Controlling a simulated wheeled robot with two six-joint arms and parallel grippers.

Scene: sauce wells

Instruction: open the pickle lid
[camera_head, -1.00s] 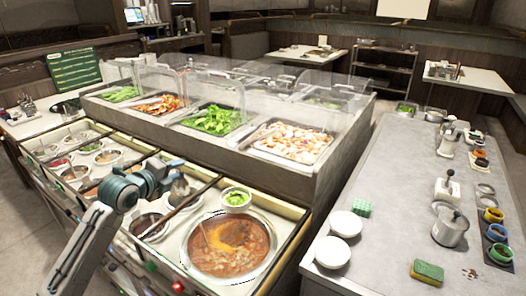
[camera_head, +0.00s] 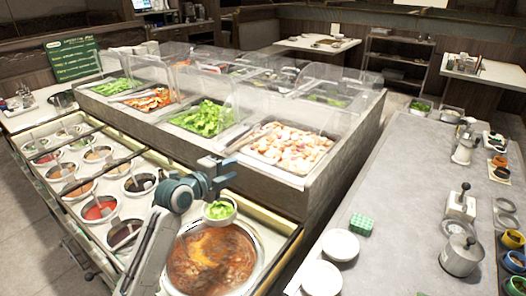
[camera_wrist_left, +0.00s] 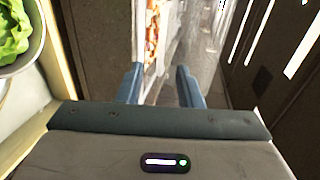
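I cannot make out a lid clearly named as the pickle lid. A small white bowl of green pieces (camera_head: 219,211) stands at the edge of the large pot of red-brown soup (camera_head: 212,258); part of a bowl with green leaves (camera_wrist_left: 15,40) shows at the left of the left wrist view. My left gripper (camera_head: 228,173) is just above and behind the small bowl in the head view. In the left wrist view its two blue fingers (camera_wrist_left: 160,76) stand apart with nothing between them. My right gripper is not in view.
Several sauce wells with ladles, one with red sauce (camera_head: 99,208), lie left of my arm. The buffet with clear guards and food trays (camera_head: 290,148) stands behind. The grey counter (camera_head: 405,190) at right holds white bowls (camera_head: 341,245), a green sponge (camera_head: 361,224) and a metal pot (camera_head: 461,255).

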